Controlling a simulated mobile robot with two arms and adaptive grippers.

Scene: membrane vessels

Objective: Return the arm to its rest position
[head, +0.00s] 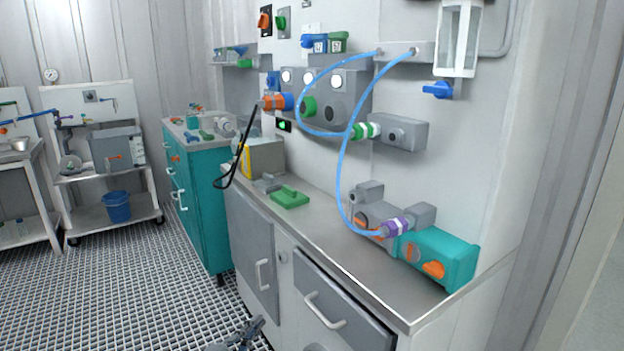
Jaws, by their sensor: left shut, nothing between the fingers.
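My left gripper (250,328) shows at the bottom edge of the head view, small and partly cut off. It is shut and holds nothing. It is low in front of the grey cabinet doors, over the grated floor, and appears apart from the counter. The rest of my left arm is mostly out of the picture. My right gripper is not in view.
A steel-topped counter (330,238) carries a teal and grey pump unit (438,252), a green item (290,197) and a yellow-grey box (263,158). Blue hoses (343,175) hang from the wall. The grated floor (120,285) at left is clear.

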